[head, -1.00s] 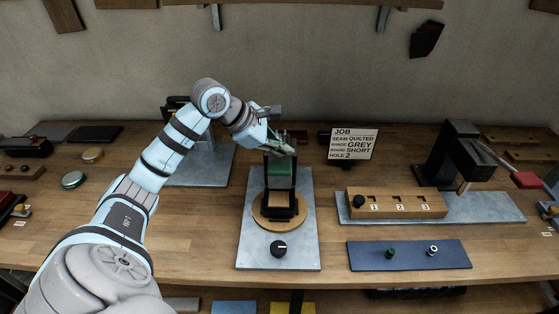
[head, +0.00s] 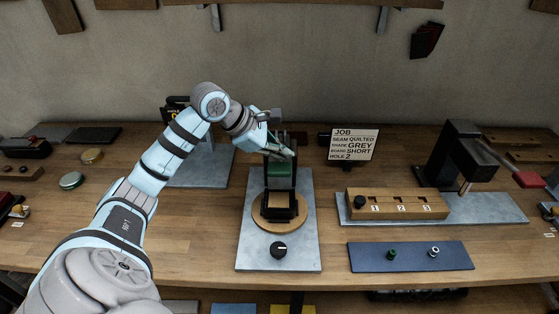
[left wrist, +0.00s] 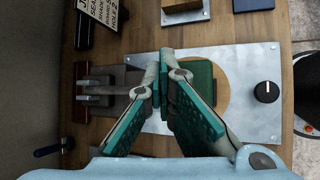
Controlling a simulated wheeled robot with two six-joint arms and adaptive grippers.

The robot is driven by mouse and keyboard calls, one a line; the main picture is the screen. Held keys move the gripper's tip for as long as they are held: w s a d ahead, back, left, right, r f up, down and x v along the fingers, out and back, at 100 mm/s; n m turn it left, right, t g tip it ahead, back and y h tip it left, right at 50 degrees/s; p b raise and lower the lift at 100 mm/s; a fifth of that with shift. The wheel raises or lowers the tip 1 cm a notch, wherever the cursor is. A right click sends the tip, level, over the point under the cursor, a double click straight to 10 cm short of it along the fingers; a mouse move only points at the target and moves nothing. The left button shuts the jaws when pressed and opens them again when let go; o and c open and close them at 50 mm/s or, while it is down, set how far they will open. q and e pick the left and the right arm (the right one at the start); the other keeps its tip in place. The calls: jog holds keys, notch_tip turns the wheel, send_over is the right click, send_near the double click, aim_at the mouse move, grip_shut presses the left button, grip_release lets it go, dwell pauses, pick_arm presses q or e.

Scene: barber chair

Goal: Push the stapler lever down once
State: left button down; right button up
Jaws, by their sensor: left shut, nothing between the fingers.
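My left gripper (head: 291,156) is shut and empty, over the top of the small green-backed barber chair (head: 281,178). In the left wrist view its fingertips (left wrist: 164,84) meet just beside the chair's green pad (left wrist: 198,80); I cannot tell whether they touch it. No stapler is plainly recognisable. A black press (head: 455,160) with a red-ended lever (head: 528,179) stands at the right. In the left wrist view a grey forked part (left wrist: 98,90) shows beyond the fingers, and a dark-handled lever (left wrist: 48,151) lies at lower left. Another device stands partly hidden behind my left arm.
The chair stands on a round wooden disc on a metal plate (head: 250,245) with a black dial (head: 279,249). A numbered wooden block (head: 398,205) and a blue mat (head: 410,257) with two small knobs are to the right.

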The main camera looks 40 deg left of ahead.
pick_arm(q)
jog(key=shift+s+d+f+b, duration=0.15)
jog(key=shift+f+b, duration=0.95)
jog(key=shift+f, duration=0.15)
dwell(0.8)
dwell(0.5)
jog(key=shift+w+a+r+p, duration=0.15)
jog(key=shift+r+p, duration=0.7)
jog(key=shift+r, duration=0.15)
jog(key=shift+w+a+r+p, duration=0.1)
jog(key=shift+w+r+p, duration=0.05)
jog(key=shift+r+p, duration=0.75)
jog(key=shift+r, duration=0.1)
jog(key=r+p, duration=0.2)
jog(key=r, duration=0.1)
jog(key=r+p, duration=0.2)
jog(key=shift+w+a, duration=0.25)
jog(key=shift+w, duration=0.05)
jog(key=shift+f, duration=0.1)
